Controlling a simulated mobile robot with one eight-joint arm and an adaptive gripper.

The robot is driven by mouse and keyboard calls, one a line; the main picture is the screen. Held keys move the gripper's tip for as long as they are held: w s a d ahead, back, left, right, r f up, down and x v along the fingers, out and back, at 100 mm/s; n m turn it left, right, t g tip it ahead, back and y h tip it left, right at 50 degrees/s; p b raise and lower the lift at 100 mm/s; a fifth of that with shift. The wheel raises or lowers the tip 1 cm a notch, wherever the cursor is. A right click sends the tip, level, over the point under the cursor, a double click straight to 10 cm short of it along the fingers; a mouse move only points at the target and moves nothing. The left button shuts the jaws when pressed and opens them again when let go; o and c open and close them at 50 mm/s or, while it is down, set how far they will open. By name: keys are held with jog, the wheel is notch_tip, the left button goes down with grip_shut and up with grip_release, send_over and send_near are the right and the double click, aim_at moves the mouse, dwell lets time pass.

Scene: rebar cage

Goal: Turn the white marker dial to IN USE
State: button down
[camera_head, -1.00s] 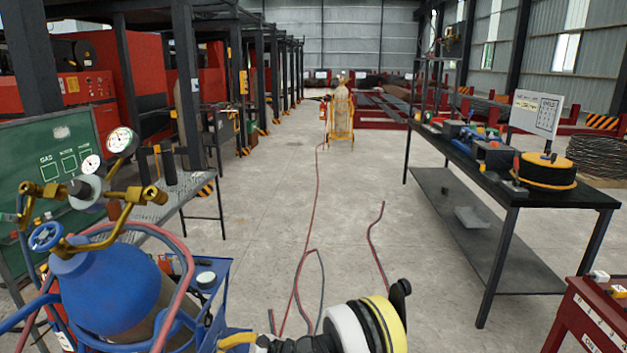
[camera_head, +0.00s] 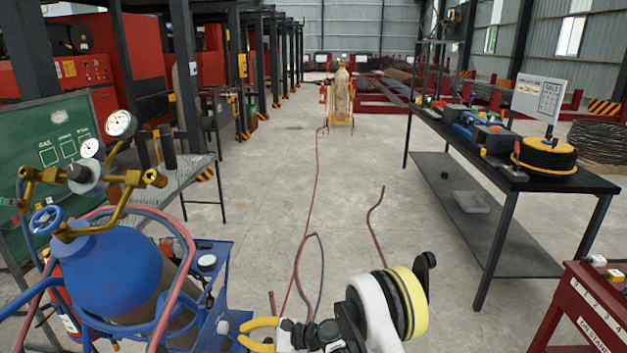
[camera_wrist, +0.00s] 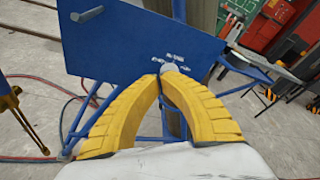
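The white marker dial (camera_wrist: 169,68) sits on a blue panel (camera_wrist: 125,45) in the wrist view, with small white lettering around it that is too small to read surely. I cannot tell which label it points at. My gripper (camera_wrist: 160,77) is in front of the dial, its two curved yellow fingers brought together at the tips. The tips overlap the dial's lower left edge in the picture; contact cannot be told. In the head view my gripper (camera_head: 243,332) is right of the blue cart (camera_head: 214,300), its tips close to a small pale knob on the cart's side.
A blue gas cylinder (camera_head: 110,275) with brass fittings and red and blue hoses stands on the cart. A dark workbench (camera_head: 480,160) is on the right, a red stand (camera_head: 590,310) at lower right. The floor between is clear except for hoses (camera_head: 312,250).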

aim_at(215, 330)
jog(key=shift+w+a+r, duration=0.15)
jog(key=shift+w+a, duration=0.4)
jog(key=shift+a, duration=0.4)
jog(key=shift+w+a+r, duration=0.2)
jog(key=shift+w+a, duration=0.3)
jog(key=shift+a, duration=0.5)
jog(key=shift+w+a+r, duration=0.15)
jog(key=shift+w+a, duration=0.4)
jog(key=shift+a, duration=0.4)
jog(key=shift+s+f, duration=0.2)
jog(key=shift+s, duration=0.2)
jog(key=shift+s+f, duration=0.4)
jog(key=shift+s, duration=0.15)
jog(key=shift+s+f, duration=0.1)
